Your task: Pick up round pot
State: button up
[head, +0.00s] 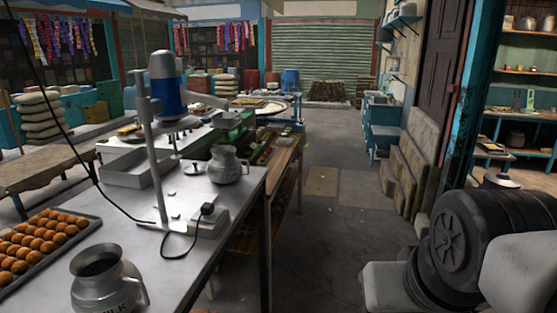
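A round-bellied grey metal pot (226,167) with a narrow neck and a side handle stands upright on the metal-topped table (200,248). A second metal vessel (103,286) with a wide mouth, a side handle and lettering stands at the near edge of the picture, partly cut off. I cannot tell which of these is the task's round pot. My gripper is not in view.
A stand with a blue cylinder (168,97), a corded box (209,223) and a tray of orange-brown balls (42,247) occupy the table. Stone slabs (404,180) lean along the right wall. The floor (335,245) right of the table is mostly clear.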

aim_at(224, 168)
jog(key=i, duration=1.6)
